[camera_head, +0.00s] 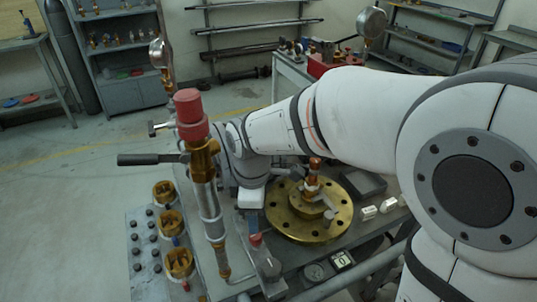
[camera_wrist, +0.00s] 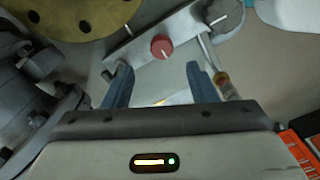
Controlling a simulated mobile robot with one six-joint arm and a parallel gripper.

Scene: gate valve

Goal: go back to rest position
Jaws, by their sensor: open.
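My gripper (camera_head: 250,197) hangs over the workbench in the head view, left of the round brass flange (camera_head: 290,222). A valve fitting with an orange-red top (camera_head: 313,180) stands on the flange. In the wrist view my gripper (camera_wrist: 160,82) has its two blue-grey fingers spread apart with nothing held between them. A red knob (camera_wrist: 161,47) on a grey metal bar (camera_wrist: 150,35) lies beyond the fingertips. The head view also shows a red knob (camera_head: 256,240) below my gripper. The flange edge (camera_wrist: 55,15) fills the wrist view's upper left.
A tall assembly with a red cap (camera_head: 189,107) and black lever (camera_head: 140,159) stands left of my arm. Brass fittings (camera_head: 170,222) sit on a bolted plate at left. Open floor is at far left.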

